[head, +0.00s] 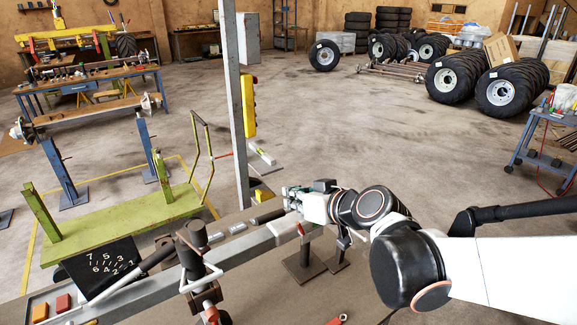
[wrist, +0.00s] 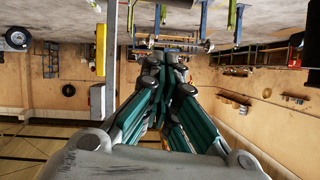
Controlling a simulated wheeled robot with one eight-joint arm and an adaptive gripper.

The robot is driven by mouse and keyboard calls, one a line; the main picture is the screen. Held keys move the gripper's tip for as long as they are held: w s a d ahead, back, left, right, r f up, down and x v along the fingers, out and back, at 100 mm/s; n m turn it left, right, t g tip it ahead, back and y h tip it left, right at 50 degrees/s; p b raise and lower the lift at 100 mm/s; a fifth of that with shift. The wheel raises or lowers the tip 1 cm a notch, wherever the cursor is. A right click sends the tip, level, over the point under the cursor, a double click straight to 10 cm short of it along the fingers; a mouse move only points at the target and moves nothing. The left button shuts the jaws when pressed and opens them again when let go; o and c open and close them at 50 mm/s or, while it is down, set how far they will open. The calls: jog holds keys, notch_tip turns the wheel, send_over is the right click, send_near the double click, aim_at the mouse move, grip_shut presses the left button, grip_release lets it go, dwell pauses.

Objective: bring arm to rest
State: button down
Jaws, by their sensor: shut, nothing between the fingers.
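My gripper (head: 290,191) is at the end of my arm, right of centre in the head view. It is above the grey beam on the near bench and points to the left. In the wrist view my gripper (wrist: 176,60) fills the middle, with its green fingers drawn together and nothing between them. The wrist picture is upside down, with the floor at the top. My arm reaches in from the right edge of the head view, bent at its black joints.
A grey post (head: 235,110) with a yellow box (head: 249,105) stands just beyond my gripper. A green stand (head: 125,222) is at left, wheels (head: 455,78) at back right. The middle floor is clear.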

jog(key=shift+s, duration=0.1)
jog(key=s+d+f+m+g+h+b, duration=0.1)
jog(key=s+d+f+m+h+b, duration=0.1)
jog(key=s+d, duration=0.7)
jog(key=s+d+f+m+g+h+b, duration=0.2)
jog(key=s+d+f+h, duration=0.3)
jog(key=s+d, duration=0.5)
jog(key=shift+s+m+h, duration=0.25)
jog(key=shift+m+h, duration=0.25)
jog(key=shift+m, duration=0.3)
